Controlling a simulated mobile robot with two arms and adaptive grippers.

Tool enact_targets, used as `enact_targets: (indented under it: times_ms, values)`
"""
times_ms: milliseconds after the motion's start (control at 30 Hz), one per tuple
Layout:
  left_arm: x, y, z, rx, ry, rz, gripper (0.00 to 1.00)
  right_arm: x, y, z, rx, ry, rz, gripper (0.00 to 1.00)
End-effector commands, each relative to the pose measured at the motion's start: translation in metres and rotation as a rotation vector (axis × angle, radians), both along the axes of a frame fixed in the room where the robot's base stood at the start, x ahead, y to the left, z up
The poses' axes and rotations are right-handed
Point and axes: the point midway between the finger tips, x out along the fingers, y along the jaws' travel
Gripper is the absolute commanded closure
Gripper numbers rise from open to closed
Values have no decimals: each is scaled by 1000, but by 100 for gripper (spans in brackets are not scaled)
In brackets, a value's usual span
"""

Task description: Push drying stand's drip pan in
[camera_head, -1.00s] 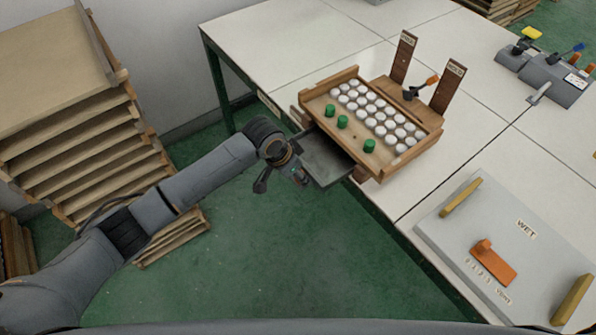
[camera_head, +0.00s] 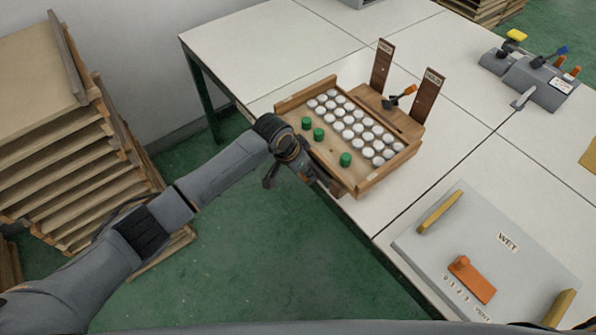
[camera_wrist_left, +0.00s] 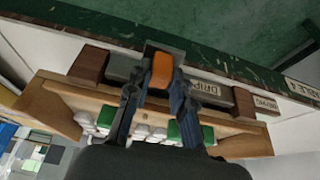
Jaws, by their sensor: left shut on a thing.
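The wooden drying stand (camera_head: 372,184) sits at the table's near left edge, holding rows of white round pieces and green pegs. In the left wrist view, the drip pan's grey front (camera_wrist_left: 212,91), marked DRIP, lies along the stand's wooden side between dark brown blocks. Its orange handle (camera_wrist_left: 161,71) is between my left gripper's fingers (camera_wrist_left: 155,82), and the gripper is shut on it. In the head view my left gripper (camera_head: 322,180) is against the stand's near side. The pan is largely hidden there by the gripper and stand. My right gripper is out of view.
A grey board (camera_head: 420,246) marked WET lies on the table at right, with an orange piece (camera_head: 471,279). Two dark upright posts (camera_head: 382,66) stand behind the stand. A wooden rack (camera_head: 70,150) stands at left. Green floor is open below my arm.

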Motion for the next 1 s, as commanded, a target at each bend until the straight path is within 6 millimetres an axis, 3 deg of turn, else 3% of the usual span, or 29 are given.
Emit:
enact_targets:
  times_ms: [167,400,567,600,700,1000]
  values:
    - [12,-16,-5,6,2,0,100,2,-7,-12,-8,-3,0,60]
    - [16,-21,-2,5,1,0,100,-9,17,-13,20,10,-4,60]
    - [16,-22,-1,4,0,0,100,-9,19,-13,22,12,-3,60]
    - [16,-22,-1,3,-1,0,74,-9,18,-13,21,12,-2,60]
    - [16,-22,-1,4,0,-1,55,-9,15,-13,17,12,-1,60]
    - [15,-21,-1,5,2,-1,55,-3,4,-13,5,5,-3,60]
